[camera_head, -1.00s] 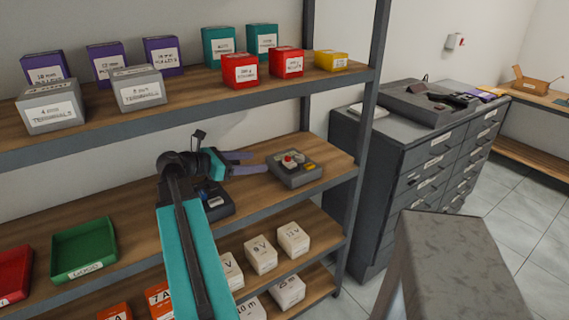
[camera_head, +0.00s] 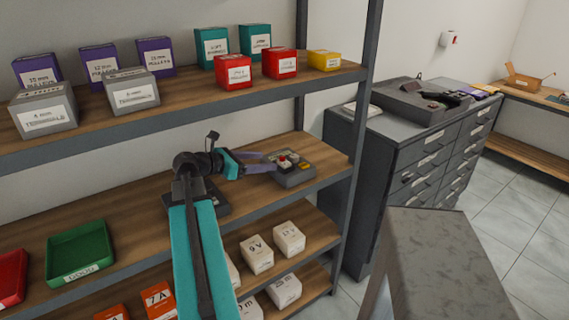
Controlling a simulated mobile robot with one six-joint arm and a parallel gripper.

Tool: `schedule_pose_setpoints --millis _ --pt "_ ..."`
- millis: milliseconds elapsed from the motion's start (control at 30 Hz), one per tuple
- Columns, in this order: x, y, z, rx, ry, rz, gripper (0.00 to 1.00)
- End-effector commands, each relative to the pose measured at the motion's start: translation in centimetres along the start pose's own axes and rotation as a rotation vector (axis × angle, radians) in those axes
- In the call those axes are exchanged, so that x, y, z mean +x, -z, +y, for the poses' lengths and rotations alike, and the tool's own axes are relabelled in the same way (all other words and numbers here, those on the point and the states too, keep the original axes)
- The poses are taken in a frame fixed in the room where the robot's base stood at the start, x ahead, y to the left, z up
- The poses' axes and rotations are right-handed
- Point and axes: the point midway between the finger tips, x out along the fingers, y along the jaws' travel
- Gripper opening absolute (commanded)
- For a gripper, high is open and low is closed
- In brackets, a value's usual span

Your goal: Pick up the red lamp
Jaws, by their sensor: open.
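A small red lamp (camera_head: 282,160) sits on top of a grey box-shaped device (camera_head: 292,178) near the right end of the middle shelf. A whitish part shows beside it. My gripper (camera_head: 273,161) reaches in from the left with its purple fingers apart. The fingertips are at the device's left side, close to the lamp. I cannot tell whether they touch it or are on both sides of it. Nothing is seen held between the fingers.
A dark device (camera_head: 213,198) lies partly hidden behind my arm. A green tray (camera_head: 82,255) and a red tray (camera_head: 12,278) stand at left. The upper shelf (camera_head: 190,105) holds labelled boxes; the lower shelf holds white boxes (camera_head: 257,255). A shelf post (camera_head: 358,130) stands right of the device.

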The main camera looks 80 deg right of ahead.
Motion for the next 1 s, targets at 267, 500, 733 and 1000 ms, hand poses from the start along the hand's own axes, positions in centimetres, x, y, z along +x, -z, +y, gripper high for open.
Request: schedule_pose_setpoints --millis 267,500,733,1000 --pt "2.6 0.0 0.0 0.000 0.001 0.000 0.61" --pt "2.7 0.0 0.0 0.000 0.000 0.000 0.61" --pt "3.1 -0.1 0.0 0.001 0.001 0.000 0.61" --pt "5.9 -0.4 0.1 0.001 0.005 0.000 0.61"
